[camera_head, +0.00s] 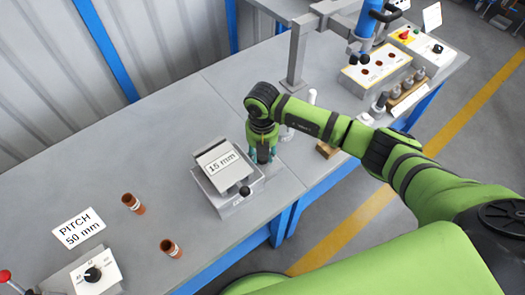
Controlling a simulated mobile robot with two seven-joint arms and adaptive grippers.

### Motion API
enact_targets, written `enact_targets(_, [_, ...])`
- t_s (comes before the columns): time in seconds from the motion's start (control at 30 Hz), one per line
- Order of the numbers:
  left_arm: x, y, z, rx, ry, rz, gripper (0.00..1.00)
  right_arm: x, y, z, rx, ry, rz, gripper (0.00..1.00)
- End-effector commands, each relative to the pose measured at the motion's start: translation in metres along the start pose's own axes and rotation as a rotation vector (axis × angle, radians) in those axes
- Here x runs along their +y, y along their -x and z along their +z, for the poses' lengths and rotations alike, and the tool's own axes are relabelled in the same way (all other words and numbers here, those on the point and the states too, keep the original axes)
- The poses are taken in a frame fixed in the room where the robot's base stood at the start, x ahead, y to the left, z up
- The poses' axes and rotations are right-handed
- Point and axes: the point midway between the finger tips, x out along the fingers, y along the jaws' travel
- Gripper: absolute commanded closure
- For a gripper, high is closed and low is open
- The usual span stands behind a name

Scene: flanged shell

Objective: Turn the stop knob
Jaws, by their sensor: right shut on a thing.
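My right gripper (263,158) points down at the right side of a grey box with a tilted "15 mm" plate (217,163). Its teal fingers are shut on a dark upright piece, mostly hidden between them. I cannot tell whether this piece is the stop knob. A black ball knob (245,191) sits on the front of the box, apart from the gripper. A black dial knob (92,274) with a pointer is on a white scaled panel at the lower left, far from the gripper. My left gripper is not in view.
Two brown cylinders (133,204) (171,248) and a "PITCH 50 mm" card (79,228) are on the left of the grey bench. A grey post (297,58), a white panel with several holes (375,69) and a wooden rack (407,94) stand at the right. The back-left bench top is clear.

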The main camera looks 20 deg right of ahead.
Motion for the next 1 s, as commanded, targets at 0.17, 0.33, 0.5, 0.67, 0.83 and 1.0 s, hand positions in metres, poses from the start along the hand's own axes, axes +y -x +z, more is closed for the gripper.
enact_targets(0.17, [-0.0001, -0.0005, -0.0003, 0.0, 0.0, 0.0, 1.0, -0.0029, -0.0054, -0.0076, 0.017, 0.006, -0.012, 0.93])
enact_targets(0.33, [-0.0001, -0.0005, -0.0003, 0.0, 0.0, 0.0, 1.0, -0.0026, -0.0053, -0.0078, 0.017, 0.008, -0.011, 0.48])
enact_targets(0.5, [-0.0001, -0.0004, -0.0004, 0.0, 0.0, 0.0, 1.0, -0.0016, -0.0043, -0.0072, 0.015, 0.008, -0.007, 0.37])
enact_targets(0.67, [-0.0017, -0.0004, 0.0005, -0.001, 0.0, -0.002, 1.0, -0.0004, -0.003, -0.0067, 0.014, 0.008, -0.003, 0.37])
enact_targets(0.83, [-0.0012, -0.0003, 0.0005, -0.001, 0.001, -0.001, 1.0, 0.0008, -0.0018, -0.0062, 0.013, 0.011, 0.001, 0.37])
enact_targets(1.0, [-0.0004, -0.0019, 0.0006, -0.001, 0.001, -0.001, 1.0, 0.0011, -0.0015, -0.0058, 0.012, 0.086, 0.004, 0.37])
